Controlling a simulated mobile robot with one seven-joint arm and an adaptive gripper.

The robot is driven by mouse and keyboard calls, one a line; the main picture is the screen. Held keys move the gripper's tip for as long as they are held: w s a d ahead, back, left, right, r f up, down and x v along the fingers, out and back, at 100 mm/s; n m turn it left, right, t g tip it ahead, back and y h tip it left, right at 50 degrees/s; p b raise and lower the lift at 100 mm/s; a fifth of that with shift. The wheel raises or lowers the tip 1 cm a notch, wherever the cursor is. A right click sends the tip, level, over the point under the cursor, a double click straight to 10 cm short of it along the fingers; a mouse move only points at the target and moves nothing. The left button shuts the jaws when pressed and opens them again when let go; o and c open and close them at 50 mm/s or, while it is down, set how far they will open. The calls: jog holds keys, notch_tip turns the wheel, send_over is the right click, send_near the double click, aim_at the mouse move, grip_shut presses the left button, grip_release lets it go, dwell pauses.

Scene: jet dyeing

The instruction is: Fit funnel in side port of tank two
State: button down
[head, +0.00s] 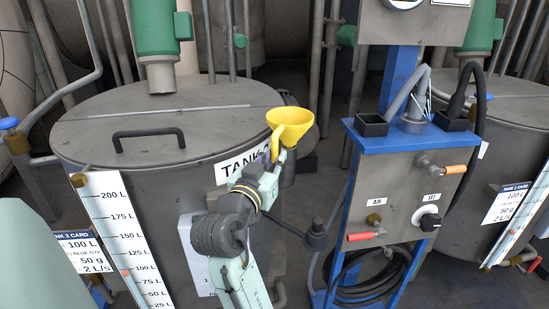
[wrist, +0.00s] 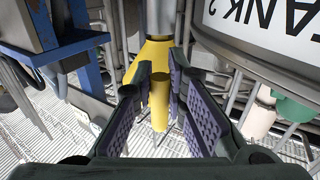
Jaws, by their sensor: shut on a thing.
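The yellow funnel (head: 290,122) is upright at the right edge of the large grey tank two (head: 95,130), whose label is partly hidden in the head view. My gripper (head: 281,157) is shut on the funnel's handle, which stands between the pads in the wrist view (wrist: 159,100). A grey upright pipe, the side port (head: 288,172), shows just below the funnel. In the wrist view, which is upside down, the port (wrist: 160,18) lines up with the funnel's narrow end (wrist: 152,50). I cannot tell how deep the spout sits in it.
A blue-framed control stand (head: 410,135) with valves and a knob is to the right, with a coiled black hose (head: 365,280) below. A white level scale (head: 125,240) is on the tank's front. A second tank (head: 510,140) is at far right.

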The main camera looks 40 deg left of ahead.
jog(key=shift+f, duration=0.4)
jog(key=c, duration=1.5)
grip_release()
jog(key=shift+c, duration=0.2)
jog(key=v, duration=1.2)
jog(key=shift+r, duration=0.1)
